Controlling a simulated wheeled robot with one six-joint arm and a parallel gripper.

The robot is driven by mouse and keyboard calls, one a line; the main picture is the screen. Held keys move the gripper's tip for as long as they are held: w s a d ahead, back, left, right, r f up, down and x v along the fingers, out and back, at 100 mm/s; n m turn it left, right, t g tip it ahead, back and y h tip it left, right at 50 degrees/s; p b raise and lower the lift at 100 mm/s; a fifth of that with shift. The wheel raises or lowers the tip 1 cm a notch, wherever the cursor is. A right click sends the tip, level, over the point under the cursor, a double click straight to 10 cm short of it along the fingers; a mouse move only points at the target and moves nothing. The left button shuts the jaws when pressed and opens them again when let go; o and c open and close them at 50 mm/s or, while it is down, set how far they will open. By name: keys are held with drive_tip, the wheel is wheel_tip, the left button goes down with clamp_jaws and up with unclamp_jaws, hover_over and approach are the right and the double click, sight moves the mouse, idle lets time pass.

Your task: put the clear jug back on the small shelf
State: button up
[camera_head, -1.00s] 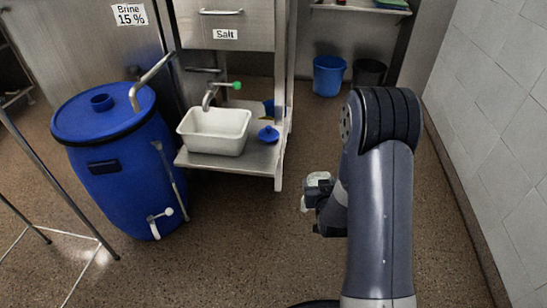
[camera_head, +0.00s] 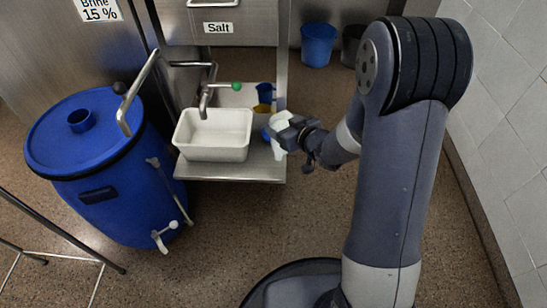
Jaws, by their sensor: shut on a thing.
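My gripper (camera_head: 287,132) is shut on the clear jug (camera_head: 279,147), a whitish translucent vessel. It holds the jug at the right edge of the small shelf (camera_head: 235,172), a low metal shelf under the salt cabinet. I cannot tell whether the jug touches the shelf. The jug's far side and part of its top are hidden by my gripper. A white tub (camera_head: 213,136) stands on the shelf left of the jug, under a tap with a green knob (camera_head: 237,87).
A blue and yellow item (camera_head: 264,95) is at the back of the shelf, and a blue object is partly hidden behind the jug. A blue barrel (camera_head: 95,150) with a tap stands at left. A blue bucket (camera_head: 318,45) stands behind. Floor in front is clear.

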wheel_tip(320, 180, up, 3)
drive_tip(key=s+a+n+g+y, duration=0.1)
drive_tip(key=s+a+n+y, duration=0.1)
drive_tip(key=f+b, duration=0.1)
drive_tip(key=f, duration=0.2)
drive_tip(key=f+b, duration=0.1)
drive_tip(key=f, duration=0.2)
drive_tip(key=f+b, duration=0.2)
drive_tip(key=f, duration=0.1)
drive_tip(key=shift+w+a+f, duration=0.2)
drive_tip(key=shift+a+f, duration=0.05)
drive_tip(key=shift+f, duration=0.15)
drive_tip(key=shift+f, duration=0.1)
drive_tip(key=o, duration=1.8)
